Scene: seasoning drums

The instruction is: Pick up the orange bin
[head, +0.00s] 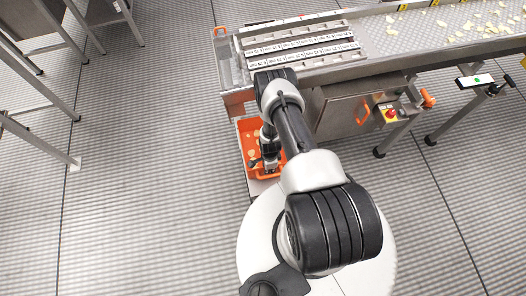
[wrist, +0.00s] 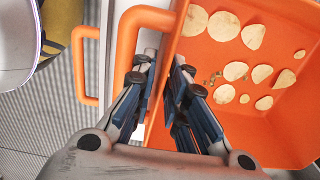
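The orange bin (head: 247,150) sits low beneath the end of the conveyor in the head view, partly hidden by my arm. In the wrist view the orange bin (wrist: 285,125) fills the right side, with several round chips in it and a loop handle (wrist: 125,45) on its left side. My gripper (wrist: 165,62) is open. Its two fingers lie on either side of the bin's near-side wall, the left one over the handle's opening and the right one over the bin's inside. Contact cannot be told. My gripper also shows small over the bin in the head view (head: 268,158).
A metal conveyor (head: 440,35) with scattered chips runs above the bin. A steel cabinet (head: 340,110) with a red button stands right of my arm. Metal frame legs (head: 45,140) stand at the left. The grey floor (head: 140,190) between is clear.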

